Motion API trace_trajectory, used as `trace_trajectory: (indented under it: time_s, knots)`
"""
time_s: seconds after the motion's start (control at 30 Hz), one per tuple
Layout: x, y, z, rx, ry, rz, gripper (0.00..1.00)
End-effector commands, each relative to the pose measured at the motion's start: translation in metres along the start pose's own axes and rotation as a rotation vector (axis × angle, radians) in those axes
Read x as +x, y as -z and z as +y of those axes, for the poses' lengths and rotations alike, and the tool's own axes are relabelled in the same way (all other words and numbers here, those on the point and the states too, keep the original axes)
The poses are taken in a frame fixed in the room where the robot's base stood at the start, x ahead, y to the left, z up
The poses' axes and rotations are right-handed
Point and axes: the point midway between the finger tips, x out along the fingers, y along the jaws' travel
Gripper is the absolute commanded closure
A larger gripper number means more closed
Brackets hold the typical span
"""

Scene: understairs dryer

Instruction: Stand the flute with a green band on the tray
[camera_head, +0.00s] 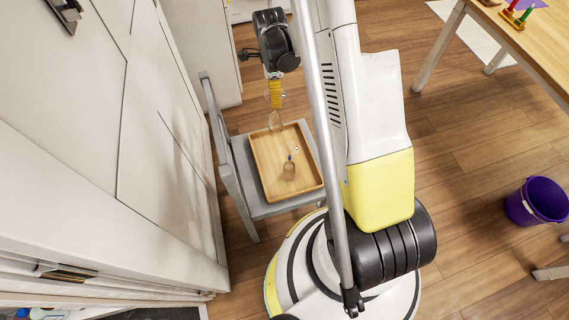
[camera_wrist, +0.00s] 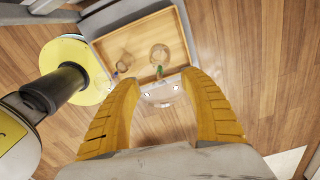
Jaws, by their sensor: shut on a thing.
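My gripper (camera_head: 276,95) (camera_wrist: 160,79) is shut on the flute with a green band (camera_wrist: 159,54). The wooden tray (camera_head: 261,168) (camera_wrist: 97,47) lies on a grey chair. Another clear flute with a blue band (camera_head: 289,167) (camera_wrist: 122,66) is on the tray.
The grey chair (camera_head: 266,210) stands beside white cupboard panels (camera_head: 160,150) on the left, its backrest on that side. Much of the tray is bare. A wooden table (camera_head: 530,45) is at the upper right and a purple bucket (camera_head: 537,202) is on the floor at right.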

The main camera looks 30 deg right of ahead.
Motion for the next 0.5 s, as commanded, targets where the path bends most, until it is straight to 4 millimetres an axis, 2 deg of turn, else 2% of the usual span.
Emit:
trace_trajectory:
  time_s: [0.03, 0.17, 0.5]
  knots:
    - [0.009, 0.005, -0.002, 0.063, 0.000, 0.000, 0.86]
    - [0.022, 0.011, -0.004, 0.158, -0.001, 0.001, 0.86]
    - [0.081, 0.010, -0.004, 0.170, 0.000, 0.002, 0.86]
